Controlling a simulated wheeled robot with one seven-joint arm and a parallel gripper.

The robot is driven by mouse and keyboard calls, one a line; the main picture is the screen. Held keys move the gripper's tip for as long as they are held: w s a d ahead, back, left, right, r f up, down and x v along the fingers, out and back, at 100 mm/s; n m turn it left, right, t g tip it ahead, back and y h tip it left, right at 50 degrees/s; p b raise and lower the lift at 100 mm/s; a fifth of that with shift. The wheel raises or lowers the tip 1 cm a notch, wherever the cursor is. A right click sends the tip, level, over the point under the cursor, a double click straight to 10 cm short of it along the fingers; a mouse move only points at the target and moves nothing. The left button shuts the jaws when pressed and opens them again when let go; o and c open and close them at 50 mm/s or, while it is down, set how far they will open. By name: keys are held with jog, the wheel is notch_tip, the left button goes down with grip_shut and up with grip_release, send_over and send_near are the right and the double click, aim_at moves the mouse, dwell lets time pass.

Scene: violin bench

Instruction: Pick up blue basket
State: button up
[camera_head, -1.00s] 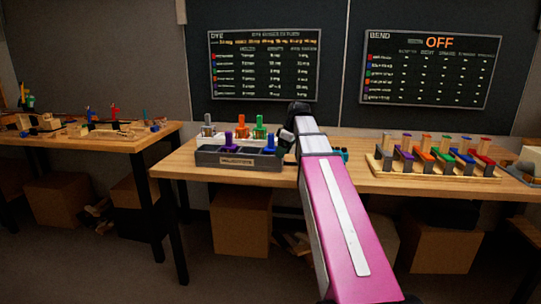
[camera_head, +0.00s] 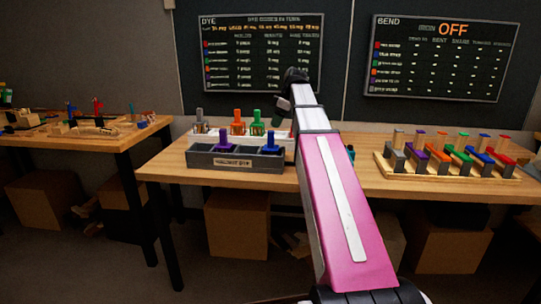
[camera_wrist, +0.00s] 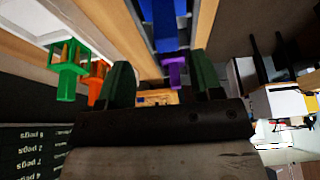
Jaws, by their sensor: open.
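The blue basket (camera_head: 272,144) stands upright in the right part of a dark grey tray (camera_head: 206,159) on the bench. In the wrist view a blue shape (camera_wrist: 165,22), likely this basket, lies beyond my fingers near the top edge. My gripper (camera_wrist: 163,80) is open, with its two dark green fingers apart. It holds nothing. A purple basket (camera_head: 224,139) sits left of the blue one in the same tray, and a purple piece (camera_wrist: 175,72) shows between my fingers. In the head view my gripper is up behind the tray, its fingers unclear.
A white tray (camera_head: 217,129) behind the grey one carries grey, orange (camera_head: 238,122) and green (camera_head: 259,124) baskets. A wooden rack (camera_head: 448,170) of coloured pieces stands at the right. Another table (camera_head: 60,140) with small parts is at the left.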

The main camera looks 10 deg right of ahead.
aim_at(269, 137)
jog(key=x, duration=0.3)
jog(key=shift+s, duration=0.1)
jog(key=shift+s+x, duration=0.15)
jog(key=shift+x, duration=1.1)
jog(key=shift+s+x, duration=0.15)
jog(key=shift+x, duration=1.1)
jog(key=shift+a, duration=0.1)
grip_shut()
